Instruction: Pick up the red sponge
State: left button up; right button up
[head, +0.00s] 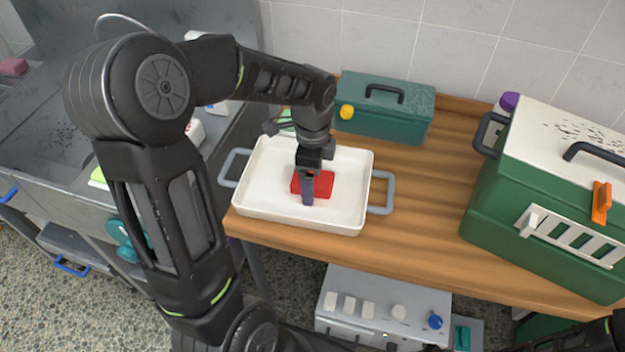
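The red sponge (325,184) lies flat in a white tray (262,192) with grey handles, on the wooden counter. My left gripper (308,195) points down into the tray, directly over the sponge in the head view. Its fingers cover the middle of the sponge; red shows on both sides of them. The fingers line up one behind the other, so I cannot tell how far apart they are or whether they touch the sponge. Only a dark bit of my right arm shows at the lower right corner; its gripper is out of view.
A teal box (385,112) with a yellow knob stands behind the tray. A large green and white carrier (530,180) stands on the right of the counter (425,215). Bare wood lies between tray and carrier. A metal sink (50,140) is at the left, with a pink block (12,67).

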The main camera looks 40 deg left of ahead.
dwell(0.5)
pick_arm(q)
jog(key=c, duration=1.4)
jog(key=shift+r, duration=0.2)
notch_tip(320, 180, up, 10)
jog(key=shift+f+b, duration=0.15)
jog(key=shift+b, duration=0.15)
jog(key=o, duration=0.7)
jog(key=c, duration=0.6)
